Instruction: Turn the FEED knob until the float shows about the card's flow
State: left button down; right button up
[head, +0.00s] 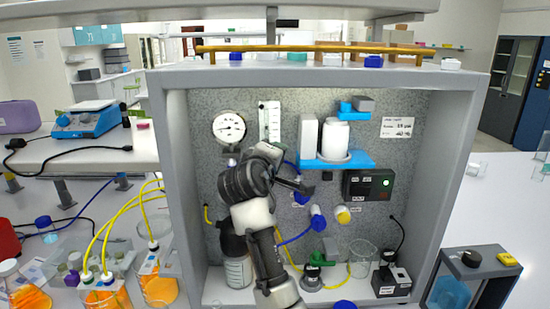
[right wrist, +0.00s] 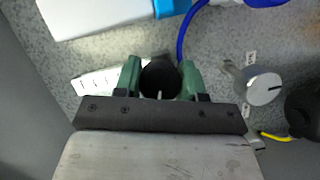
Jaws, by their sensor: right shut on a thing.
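The flow meter (head: 270,120), a white upright scale, is on the speckled back panel; its float is too small to read. My right gripper (head: 268,150) is just below it and hides the knob there in the head view. In the right wrist view my right gripper (right wrist: 160,85) has its green fingers closed around a round black knob (right wrist: 158,78), one finger on each side. The white marked strip (right wrist: 92,82) beside it looks like the flow meter. The card (head: 396,127) is on the panel's upper right; its figures are too small to read surely. My left gripper is out of view.
A dial gauge (head: 229,127) is left of the flow meter. A blue shelf (head: 335,163) holds white vessels to the right. A grey knob (right wrist: 263,86) is beside the gripper. Grey side walls (head: 183,190) bound the rig. Blue and yellow tubes run below.

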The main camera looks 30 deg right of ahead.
jog(key=shift+f, duration=0.2)
jog(key=o, duration=0.6)
jog(key=shift+c, duration=0.2)
jog(key=o, duration=0.3)
jog(key=shift+r, duration=0.15)
jog(key=shift+o, duration=0.2)
jog(key=shift+s, duration=0.1)
jog(key=shift+s+a, duration=0.2)
jog(key=shift+a, duration=0.05)
jog(key=b+v, duration=0.3)
jog(key=v, duration=0.7)
jog(key=shift+b, duration=0.35)
